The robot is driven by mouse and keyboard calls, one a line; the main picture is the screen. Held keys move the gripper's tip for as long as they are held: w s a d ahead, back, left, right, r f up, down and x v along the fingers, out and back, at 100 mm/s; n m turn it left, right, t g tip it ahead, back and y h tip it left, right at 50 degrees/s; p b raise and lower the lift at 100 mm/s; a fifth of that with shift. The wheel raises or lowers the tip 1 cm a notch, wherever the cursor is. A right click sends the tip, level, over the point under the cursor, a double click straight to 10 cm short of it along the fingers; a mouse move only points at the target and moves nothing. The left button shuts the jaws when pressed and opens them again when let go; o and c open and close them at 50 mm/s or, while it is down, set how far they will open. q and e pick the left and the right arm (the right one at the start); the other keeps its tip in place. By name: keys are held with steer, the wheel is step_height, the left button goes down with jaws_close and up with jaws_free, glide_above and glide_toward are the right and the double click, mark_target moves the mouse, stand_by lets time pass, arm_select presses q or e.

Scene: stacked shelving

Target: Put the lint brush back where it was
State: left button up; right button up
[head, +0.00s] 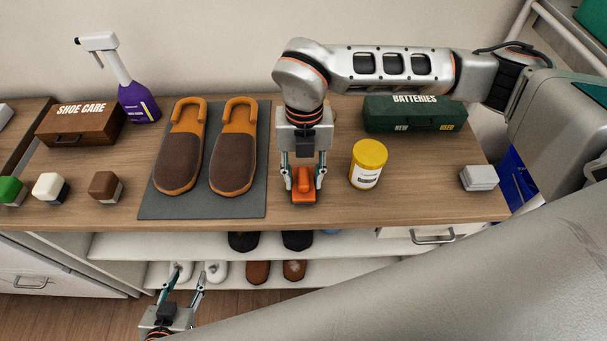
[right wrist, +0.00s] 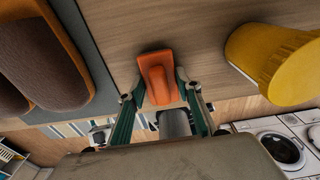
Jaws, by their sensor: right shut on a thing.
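The orange lint brush (head: 304,186) is between the fingers of my right gripper (head: 304,180), which points down and is shut on it. The brush is at or just above the wooden top, right of the grey mat and left of the yellow-lidded jar; I cannot tell whether it touches the wood. The right wrist view also shows the brush (right wrist: 157,78) between the two fingers (right wrist: 158,98). My left gripper (head: 187,283) is low in front of the lower shelves, fingers apart and empty.
The grey mat (head: 205,211) carries two brown slippers (head: 232,160). The yellow-lidded jar (head: 368,164), green batteries box (head: 414,113) and small grey box (head: 479,178) stand to the right. A shoe care box (head: 81,123), purple spray bottle (head: 138,103) and small brushes stand to the left.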

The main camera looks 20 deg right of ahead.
mark_target(304, 170)
steer(key=o, duration=1.1)
steer(key=shift+f, duration=0.1)
steer(key=shift+o, duration=0.2)
step_height(304, 170, up, 12)
steer(key=w, duration=0.1)
steer(key=shift+d+b, duration=0.2)
steer(key=shift+b, duration=0.15)
